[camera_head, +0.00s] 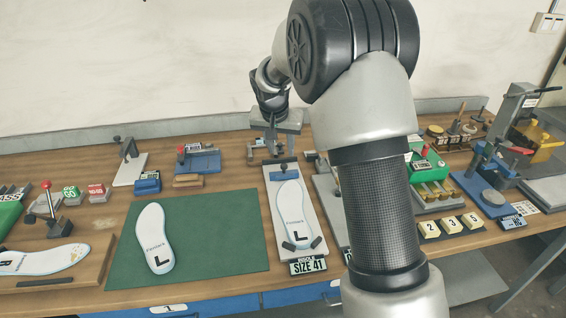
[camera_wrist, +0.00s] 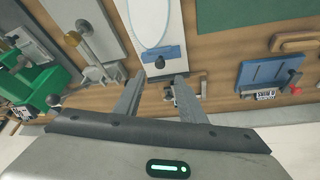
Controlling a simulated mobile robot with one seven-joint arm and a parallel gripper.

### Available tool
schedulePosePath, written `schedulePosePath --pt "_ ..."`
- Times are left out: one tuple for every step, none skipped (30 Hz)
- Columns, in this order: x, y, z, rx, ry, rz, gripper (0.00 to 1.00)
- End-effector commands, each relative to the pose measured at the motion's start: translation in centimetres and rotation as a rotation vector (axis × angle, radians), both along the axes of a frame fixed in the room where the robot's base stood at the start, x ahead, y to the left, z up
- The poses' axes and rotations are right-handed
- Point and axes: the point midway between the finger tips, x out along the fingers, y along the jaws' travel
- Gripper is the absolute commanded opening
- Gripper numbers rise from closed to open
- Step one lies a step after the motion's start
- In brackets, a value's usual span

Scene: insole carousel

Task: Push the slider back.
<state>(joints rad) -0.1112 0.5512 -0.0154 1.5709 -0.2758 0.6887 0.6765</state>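A white fixture plate (camera_head: 308,211) holds a white insole (camera_head: 291,208) marked L. A blue slider bar (camera_head: 287,172) with a dark knob crosses the plate at the insole's far end. In the wrist view the slider (camera_wrist: 144,55) and its dark knob (camera_wrist: 160,62) lie just beyond my fingertips. My gripper (camera_head: 274,150) is at the far end of the fixture, behind the slider. In the wrist view my gripper (camera_wrist: 161,78) is open, with clear space between its two fingers. The knob lines up with the gap. Contact cannot be told.
A green mat (camera_head: 215,225) with another insole (camera_head: 152,236) lies left of the fixture. A "SIZE 41" label (camera_head: 308,266) stands at its near end. A blue fixture (camera_head: 205,162) stands left of my gripper. My arm hides part of the bench to the right.

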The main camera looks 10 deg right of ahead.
Motion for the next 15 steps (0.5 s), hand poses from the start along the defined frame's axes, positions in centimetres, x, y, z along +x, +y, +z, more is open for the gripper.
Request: schedulePosePath --pt "0.4 -0.2 -1.3 -0.001 0.005 0.000 0.37" --pt "0.6 -0.3 -1.9 -0.001 0.005 0.000 0.37" --pt "0.9 -0.4 -2.7 -0.001 0.005 0.000 0.37" --pt "1.1 -0.5 -3.3 0.000 0.003 0.000 0.37" --pt "1.3 -0.6 -3.8 -0.001 0.003 -0.001 0.37" --pt "1.6 -0.7 -4.5 0.001 0.003 -0.001 0.37" --pt "1.8 -0.8 -5.0 0.000 0.002 -0.001 0.37" --pt "2.0 -0.9 -5.5 0.001 0.003 -0.001 0.37" --pt "2.2 -1.0 -6.0 0.001 0.003 -0.001 0.37" --pt "2.4 -1.0 -6.4 0.000 0.002 -0.001 0.37" --pt "2.5 -1.1 -6.8 0.000 0.002 0.000 0.37" --pt "2.7 -1.1 -7.1 0.000 0.000 0.000 0.37" --pt "2.8 -1.2 -7.3 0.000 0.000 0.000 0.37" --pt "2.9 -1.2 -7.6 0.000 0.000 0.000 0.37" --pt "2.9 -1.2 -7.8 0.000 0.001 0.000 0.37"
